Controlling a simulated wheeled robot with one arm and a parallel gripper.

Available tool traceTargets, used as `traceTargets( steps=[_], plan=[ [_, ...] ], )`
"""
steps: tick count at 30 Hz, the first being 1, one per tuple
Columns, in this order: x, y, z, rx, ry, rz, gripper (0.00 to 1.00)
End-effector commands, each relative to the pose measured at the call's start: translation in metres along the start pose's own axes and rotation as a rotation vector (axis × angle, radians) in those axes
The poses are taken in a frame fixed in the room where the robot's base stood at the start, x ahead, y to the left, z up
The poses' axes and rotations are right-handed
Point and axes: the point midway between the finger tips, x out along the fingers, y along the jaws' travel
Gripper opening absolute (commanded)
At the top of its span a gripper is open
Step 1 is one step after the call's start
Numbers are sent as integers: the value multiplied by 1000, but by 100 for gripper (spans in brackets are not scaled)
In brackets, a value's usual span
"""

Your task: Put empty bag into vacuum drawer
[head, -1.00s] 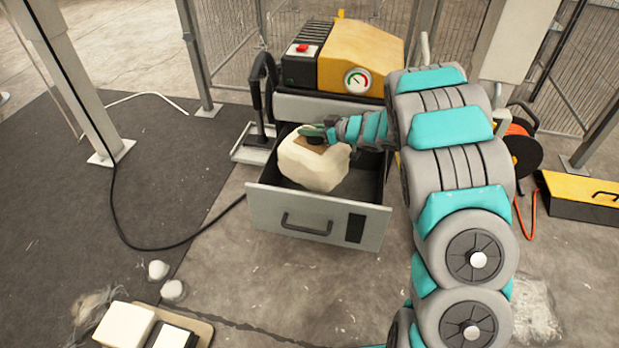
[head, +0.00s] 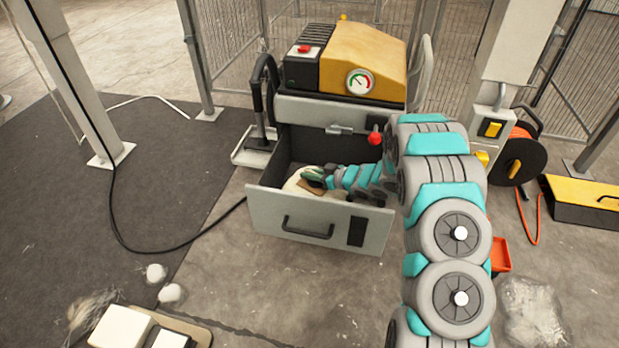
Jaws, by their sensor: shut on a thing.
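The vacuum drawer (head: 268,217) is pulled open below the yellow and black machine (head: 362,60). The cream bag (head: 293,186) is low inside the drawer, mostly hidden by the drawer's front wall and my arm. A brown patch shows on its top. My gripper (head: 311,178) reaches into the drawer from the right and is shut on the bag's top. Whether the bag touches the drawer floor is hidden.
A red-knobbed lever (head: 374,135) sits on the machine's front above the drawer. A black pump-like post (head: 262,103) stands on the left. A cable reel (head: 522,155) and yellow case (head: 583,200) are at right.

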Motion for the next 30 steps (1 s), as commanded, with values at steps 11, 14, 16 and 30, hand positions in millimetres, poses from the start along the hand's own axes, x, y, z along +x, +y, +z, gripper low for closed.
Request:
traceTargets(
  steps=[11, 14, 16, 30],
  plan=[
    [6, 0, 13, -2, 0, 0, 0],
    [6, 0, 16, -1, 0, 0, 0],
    [6, 0, 16, -1, 0, 0, 20],
    [6, 0, 15, -2, 0, 0, 45]
  ],
)
